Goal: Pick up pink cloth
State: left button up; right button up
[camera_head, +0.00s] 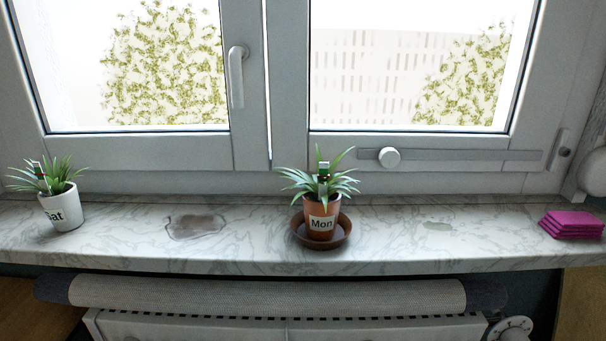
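The pink cloth (571,225) lies folded in a small stack at the far right of the marble windowsill (120,222). It is bright magenta and sits close to the sill's front edge. Nothing touches or covers it. Neither of my grippers shows in the head view.
A terracotta pot labelled Mon (321,224) stands in a brown saucer (345,237) mid-sill. A white pot labelled Sat (61,212) stands at the left. A brownish wet patch (194,226) and a smaller stain (438,226) mark the sill. A grey roll (270,292) lies below.

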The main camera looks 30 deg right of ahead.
aim_at(562, 225)
jog(key=z, duration=2.2)
